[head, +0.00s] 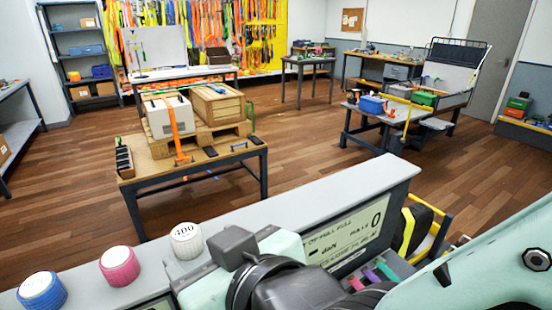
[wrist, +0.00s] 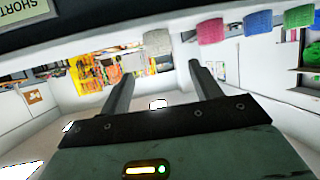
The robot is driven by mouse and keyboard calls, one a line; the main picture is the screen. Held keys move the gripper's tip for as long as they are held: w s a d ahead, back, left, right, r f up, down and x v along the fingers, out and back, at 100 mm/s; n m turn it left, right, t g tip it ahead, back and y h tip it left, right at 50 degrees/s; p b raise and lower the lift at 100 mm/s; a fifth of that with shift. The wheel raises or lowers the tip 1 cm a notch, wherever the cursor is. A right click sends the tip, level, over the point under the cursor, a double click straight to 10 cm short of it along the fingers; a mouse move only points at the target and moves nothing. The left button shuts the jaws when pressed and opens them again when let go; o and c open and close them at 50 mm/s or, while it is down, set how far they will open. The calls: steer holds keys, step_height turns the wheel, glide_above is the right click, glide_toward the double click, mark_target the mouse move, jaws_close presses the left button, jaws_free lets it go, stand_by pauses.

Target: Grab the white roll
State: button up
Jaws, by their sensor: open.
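The white roll (head: 186,240), marked 400 on top, stands upright on a grey ledge (head: 330,192). It is the rightmost of three rolls in the head view.
A pink roll (head: 119,266) and a blue roll (head: 42,291) stand in line left of the white roll. A display panel reading 0 (head: 355,237) is right of my gripper. Beyond the ledge, a wooden table (head: 147,168) carries crates. Open wooden floor lies between.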

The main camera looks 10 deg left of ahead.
mark_target(187, 235)
steer(key=shift+p+x, duration=1.25)
steer(key=shift+x, duration=3.25)
steer(key=c, duration=1.1)
